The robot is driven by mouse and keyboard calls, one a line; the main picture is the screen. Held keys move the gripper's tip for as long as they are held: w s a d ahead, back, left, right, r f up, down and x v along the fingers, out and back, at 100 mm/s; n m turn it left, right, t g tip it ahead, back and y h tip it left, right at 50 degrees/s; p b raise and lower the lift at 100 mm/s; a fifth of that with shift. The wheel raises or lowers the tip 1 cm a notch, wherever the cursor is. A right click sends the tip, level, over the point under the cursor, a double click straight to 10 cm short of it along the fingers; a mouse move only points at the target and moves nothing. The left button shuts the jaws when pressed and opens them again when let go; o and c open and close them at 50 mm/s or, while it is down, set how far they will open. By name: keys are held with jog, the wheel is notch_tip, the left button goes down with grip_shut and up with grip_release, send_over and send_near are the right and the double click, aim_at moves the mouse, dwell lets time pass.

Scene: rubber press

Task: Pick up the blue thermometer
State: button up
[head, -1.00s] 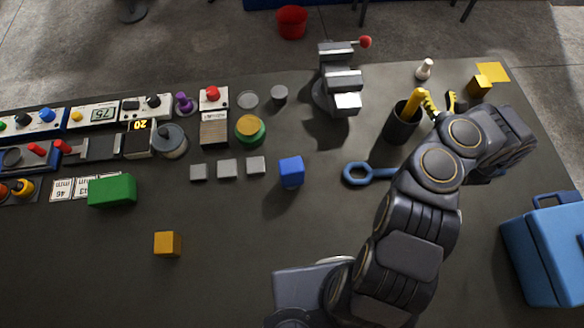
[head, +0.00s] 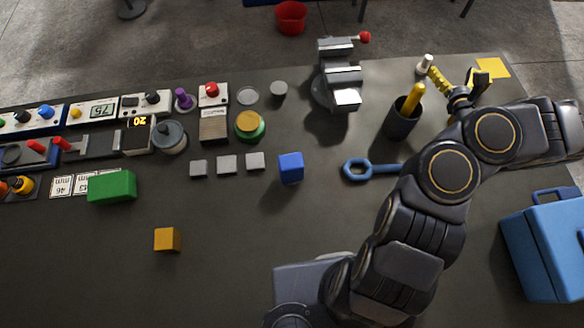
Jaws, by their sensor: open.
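I cannot make out a blue thermometer in the head view. The blue things that show are a ring-ended wrench (head: 357,170), a cube (head: 291,168) and a toolbox (head: 545,250). My gripper (head: 453,73) is at the far right of the table, with its yellow-and-black fingers spread open. Nothing shows held between the fingers. My arm covers part of the table on the right.
A dark cup (head: 402,122) with a yellow stick stands left of my gripper. A vise (head: 340,78) stands farther left, and a yellow pad (head: 493,68) lies at the far right corner. Instruments and switches line the left. The front middle of the table is mostly clear.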

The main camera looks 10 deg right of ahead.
notch_tip(320, 180, up, 5)
jog(key=w+a+r+n+y, duration=0.2)
jog(key=w+a+y, duration=0.1)
jog(key=a, duration=0.3)
jog(key=w+a+r+n+y, duration=0.2)
jog(key=w+a+r+y, duration=0.1)
jog(key=a, duration=0.3)
jog(key=a+r+n+g+y, duration=0.3)
jog(key=a+n+g+y, duration=0.4)
jog(key=a, duration=1.3)
jog(key=s+a+n+g+y, duration=0.1)
jog(key=s+a+n+g, duration=0.15)
jog(key=a, duration=0.25)
jog(key=n+g+h, duration=0.7)
jog(key=g, duration=0.2)
send_near(287, 168)
jog(key=shift+w+a+r, duration=0.15)
jog(key=shift+w+a, duration=0.3)
jog(key=shift+a, duration=0.05)
notch_tip(287, 168, down, 4)
jog(key=shift+s+f, duration=0.1)
jog(key=shift+w+d+x, duration=0.15)
jog(key=shift+x, duration=2)
jog(key=shift+w+d+x, duration=0.1)
jog(key=shift+d+x, duration=0.1)
jog(key=shift+x, duration=1.95)
jog(key=shift+f, duration=0.15)
jog(key=c, duration=1.2)
